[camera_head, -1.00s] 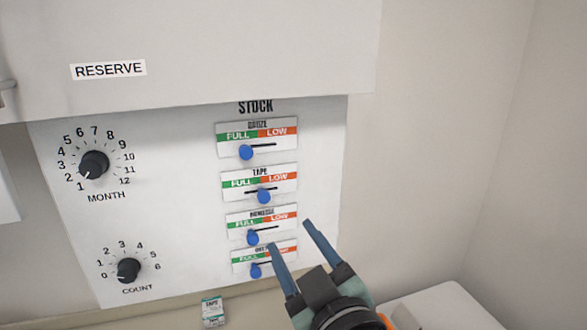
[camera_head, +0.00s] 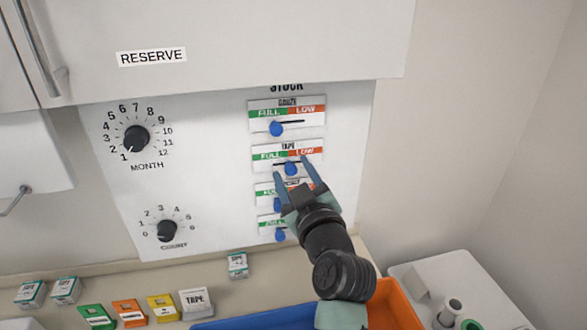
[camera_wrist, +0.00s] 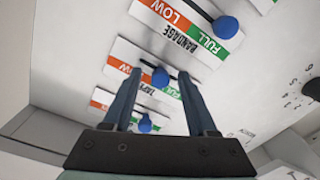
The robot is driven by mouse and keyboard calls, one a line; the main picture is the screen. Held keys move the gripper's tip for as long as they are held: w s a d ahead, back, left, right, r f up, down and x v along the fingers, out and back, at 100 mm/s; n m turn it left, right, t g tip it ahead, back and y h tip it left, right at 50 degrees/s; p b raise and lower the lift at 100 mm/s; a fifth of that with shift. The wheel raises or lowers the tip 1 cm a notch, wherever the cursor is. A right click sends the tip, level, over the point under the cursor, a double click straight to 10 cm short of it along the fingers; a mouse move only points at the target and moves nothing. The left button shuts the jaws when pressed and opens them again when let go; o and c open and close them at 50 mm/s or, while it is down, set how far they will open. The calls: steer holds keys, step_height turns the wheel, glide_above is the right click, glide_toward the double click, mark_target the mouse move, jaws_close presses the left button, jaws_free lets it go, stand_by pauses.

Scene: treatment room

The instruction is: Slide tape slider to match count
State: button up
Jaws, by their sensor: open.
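The stock panel (camera_head: 350,130) has stacked sliders with green FULL and red LOW strips. The tape slider's blue knob (camera_head: 291,169) is near the middle of its slot, by the green-red border. My gripper (camera_head: 293,170) is open with its fingertips on either side of this knob. In the wrist view the tape knob (camera_wrist: 160,76) shows between the fingertips, with a gap on each side; contact cannot be told. The count dial (camera_head: 166,231) points low left, towards 0.
The gauze knob (camera_head: 276,129) is just above, and the bandage knob (camera_wrist: 225,27) is close by below. A month dial (camera_head: 136,138) is at left. A reserve cabinet (camera_head: 230,40) overhangs the panel. Blue (camera_head: 260,322) and orange (camera_head: 395,305) bins stand below my arm.

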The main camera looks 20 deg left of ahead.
jaws_close()
stand_by(0.3)
stand_by(1.2)
